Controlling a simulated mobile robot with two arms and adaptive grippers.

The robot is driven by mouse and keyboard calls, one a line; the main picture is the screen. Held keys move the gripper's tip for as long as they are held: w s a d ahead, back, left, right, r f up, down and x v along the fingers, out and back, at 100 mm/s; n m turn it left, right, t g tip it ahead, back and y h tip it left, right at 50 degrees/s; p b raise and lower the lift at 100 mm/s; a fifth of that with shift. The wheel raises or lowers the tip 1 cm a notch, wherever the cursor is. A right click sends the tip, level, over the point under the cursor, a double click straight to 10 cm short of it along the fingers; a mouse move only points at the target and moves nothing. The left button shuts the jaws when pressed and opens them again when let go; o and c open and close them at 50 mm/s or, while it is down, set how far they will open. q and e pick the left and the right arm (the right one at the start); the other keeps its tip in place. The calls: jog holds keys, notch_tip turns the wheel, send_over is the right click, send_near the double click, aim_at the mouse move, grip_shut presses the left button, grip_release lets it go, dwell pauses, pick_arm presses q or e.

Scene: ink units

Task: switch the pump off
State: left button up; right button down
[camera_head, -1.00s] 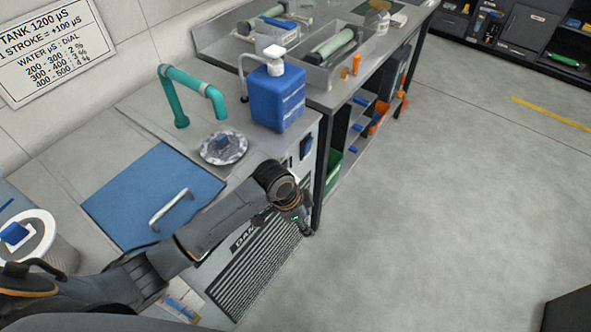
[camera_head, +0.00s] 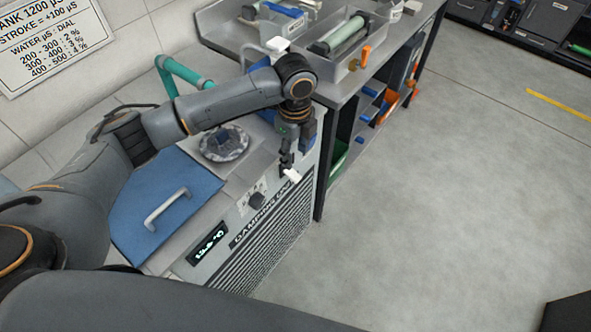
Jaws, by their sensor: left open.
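The damping unit (camera_head: 225,225) is a pale cabinet with a dark grille, a lit display (camera_head: 208,243) and a black knob (camera_head: 257,200) on its front. My left gripper (camera_head: 287,163) points down at the upper right of this front, above and right of the knob. It is open. A small white piece (camera_head: 292,175) shows at its tips; I cannot tell whether it is a switch or part of the gripper. The pump switch cannot be made out clearly. My right gripper is not in view.
A blue lid with a metal handle (camera_head: 167,209) and a round drain (camera_head: 224,143) are on the unit's top. A green pipe (camera_head: 167,78) stands behind, partly covered by my left arm. A steel bench (camera_head: 345,88) adjoins at the right. The floor beyond is clear.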

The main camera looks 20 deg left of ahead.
aim_at(295, 176)
pick_arm(q)
notch_tip(295, 176, down, 9)
jog(key=shift+r, duration=0.1)
dwell(0.3)
